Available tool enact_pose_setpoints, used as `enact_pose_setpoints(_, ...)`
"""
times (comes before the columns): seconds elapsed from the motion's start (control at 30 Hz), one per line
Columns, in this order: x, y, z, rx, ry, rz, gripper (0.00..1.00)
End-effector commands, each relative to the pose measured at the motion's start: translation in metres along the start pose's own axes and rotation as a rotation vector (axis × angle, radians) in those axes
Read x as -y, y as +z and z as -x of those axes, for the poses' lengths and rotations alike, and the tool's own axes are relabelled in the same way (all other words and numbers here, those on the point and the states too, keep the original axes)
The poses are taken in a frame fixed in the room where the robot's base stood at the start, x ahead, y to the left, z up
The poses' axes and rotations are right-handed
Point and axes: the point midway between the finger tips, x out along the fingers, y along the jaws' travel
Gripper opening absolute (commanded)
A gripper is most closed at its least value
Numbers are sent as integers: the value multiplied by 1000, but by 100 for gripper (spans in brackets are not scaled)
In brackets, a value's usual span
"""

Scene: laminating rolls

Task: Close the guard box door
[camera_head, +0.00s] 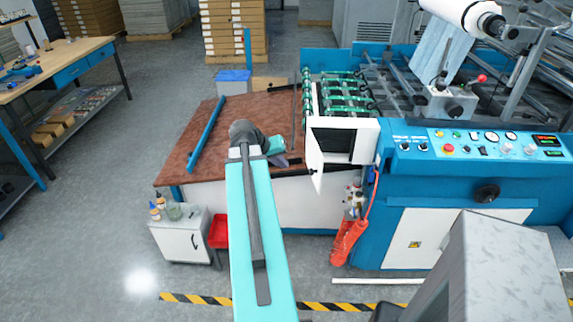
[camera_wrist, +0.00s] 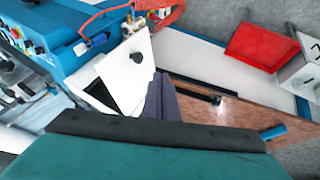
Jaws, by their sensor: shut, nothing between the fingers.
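The white guard box (camera_head: 367,139) sits at the left end of the blue machine, its dark opening facing me. Its white door (camera_head: 315,163) stands open, swung out from the box's left side. In the wrist view the door (camera_wrist: 140,62) is a white panel with a small dark spot, beside the dark box opening (camera_wrist: 101,93). My gripper (camera_head: 281,160) is left of the door in the head view, partly hidden by my arm. In the wrist view my gripper (camera_wrist: 159,84) has its dark fingers together and empty, close to the door's edge; contact is unclear.
A brown table (camera_head: 170,160) with a blue bar (camera_head: 206,135) lies under my arm. A red cylinder (camera_head: 347,243) and hose hang below the box. A red bin (camera_head: 218,232) and small white cabinet (camera_head: 182,242) stand at front left.

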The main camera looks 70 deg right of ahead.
Motion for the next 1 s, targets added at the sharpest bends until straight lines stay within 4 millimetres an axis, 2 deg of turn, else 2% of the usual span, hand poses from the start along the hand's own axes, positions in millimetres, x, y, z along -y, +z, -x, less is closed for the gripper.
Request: enact_pose_setpoints(1.0, -1, -1, -93, 1, 0, 0, 0)
